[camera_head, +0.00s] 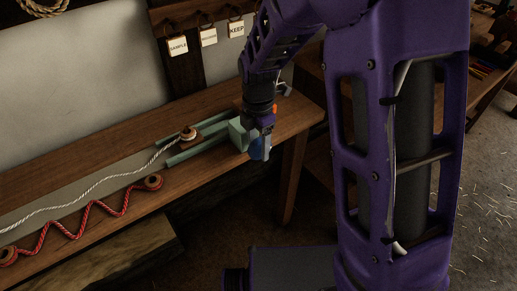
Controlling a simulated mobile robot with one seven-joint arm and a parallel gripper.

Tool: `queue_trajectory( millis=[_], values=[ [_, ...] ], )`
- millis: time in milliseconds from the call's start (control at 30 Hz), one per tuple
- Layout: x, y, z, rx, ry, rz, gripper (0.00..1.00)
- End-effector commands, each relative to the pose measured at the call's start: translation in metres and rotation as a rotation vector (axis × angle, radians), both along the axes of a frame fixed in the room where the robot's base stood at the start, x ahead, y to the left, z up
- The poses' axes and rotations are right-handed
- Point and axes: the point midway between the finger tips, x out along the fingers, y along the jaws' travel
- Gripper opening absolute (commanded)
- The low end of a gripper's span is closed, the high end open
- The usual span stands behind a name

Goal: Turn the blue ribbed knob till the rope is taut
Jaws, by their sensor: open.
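The blue knob (257,149) shows as a small blue patch at the right end of a pale green frame (238,135) on the wooden bench. Its ribs are too small to make out. My gripper (261,144) is at the knob, pointing down, and hides part of it. The jaws are open; whether a finger touches the knob I cannot tell. A white rope (92,188) runs from a wooden spool at the green frame to the left edge and hangs in slack waves. A red rope (88,215) lies in a zigzag in front of it.
The wooden bench (210,94) runs along a pale wall. Tags reading SAMPLE (178,45) and KEEP (236,29) hang on a board above. A lower wooden plank (110,258) lies in front. My purple arm blocks the view at right.

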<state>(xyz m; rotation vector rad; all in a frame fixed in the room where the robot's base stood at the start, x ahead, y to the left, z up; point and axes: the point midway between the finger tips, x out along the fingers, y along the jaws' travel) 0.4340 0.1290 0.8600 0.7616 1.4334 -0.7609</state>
Motion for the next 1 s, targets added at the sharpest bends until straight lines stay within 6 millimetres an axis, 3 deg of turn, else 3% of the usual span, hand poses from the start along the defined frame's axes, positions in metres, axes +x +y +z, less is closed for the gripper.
queue_trajectory(
  millis=[400, 733, 1000],
  values=[
    [0.0000, -0.0004, -0.0101, 0.000, 0.000, 0.000, 0.60],
    [-0.0001, -0.0003, -0.0099, 0.000, 0.000, 0.000, 0.02],
    [0.0000, -0.0004, -0.0097, 0.002, 0.001, 0.000, 0.00]
  ],
)
